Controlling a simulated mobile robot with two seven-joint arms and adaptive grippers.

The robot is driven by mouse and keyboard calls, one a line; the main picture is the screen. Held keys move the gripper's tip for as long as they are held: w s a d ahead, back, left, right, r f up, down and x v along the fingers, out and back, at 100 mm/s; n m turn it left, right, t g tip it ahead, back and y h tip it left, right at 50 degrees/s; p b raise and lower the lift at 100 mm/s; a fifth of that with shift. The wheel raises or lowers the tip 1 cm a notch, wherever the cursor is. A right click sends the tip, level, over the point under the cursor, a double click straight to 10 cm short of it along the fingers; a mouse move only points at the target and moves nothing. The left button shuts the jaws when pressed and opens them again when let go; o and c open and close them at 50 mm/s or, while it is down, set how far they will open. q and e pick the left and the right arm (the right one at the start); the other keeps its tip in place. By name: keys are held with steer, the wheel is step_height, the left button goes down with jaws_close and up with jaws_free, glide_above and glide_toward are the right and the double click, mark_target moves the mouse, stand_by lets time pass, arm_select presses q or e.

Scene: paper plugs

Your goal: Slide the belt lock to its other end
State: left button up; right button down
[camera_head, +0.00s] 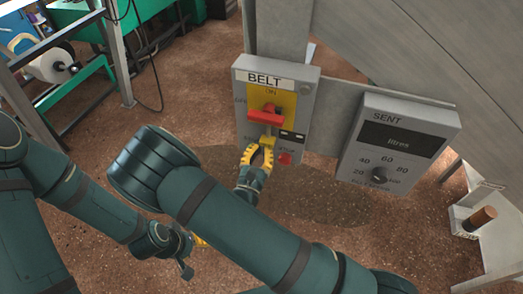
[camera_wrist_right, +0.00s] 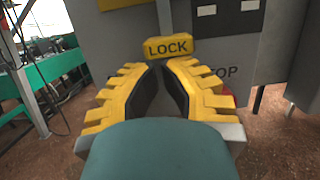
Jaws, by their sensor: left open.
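The belt lock is a yellow tab marked LOCK (camera_wrist_right: 168,48), on the lower part of the grey BELT box. In the head view it shows small (camera_head: 267,142) below the red switch handle (camera_head: 265,113). My right gripper (camera_head: 257,152) has its yellow jaws apart, with nothing between them. In the wrist view its fingertips (camera_wrist_right: 160,69) are just below the lock; I cannot tell whether they touch it. My left gripper (camera_head: 199,241) is low at the left, away from the box, mostly hidden behind my right arm.
The BELT box (camera_head: 303,100) has a red stop button (camera_head: 285,158) at its lower right. A SENT litres box (camera_head: 395,143) with a dial stands to the right. A metal frame (camera_head: 118,60) and green bench are at the left. The brown floor is open below.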

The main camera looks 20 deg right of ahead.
step_height(320, 180, up, 3)
steer(key=shift+f+p, duration=0.15)
steer(key=shift+p, duration=0.8)
steer(key=shift+f, duration=0.1)
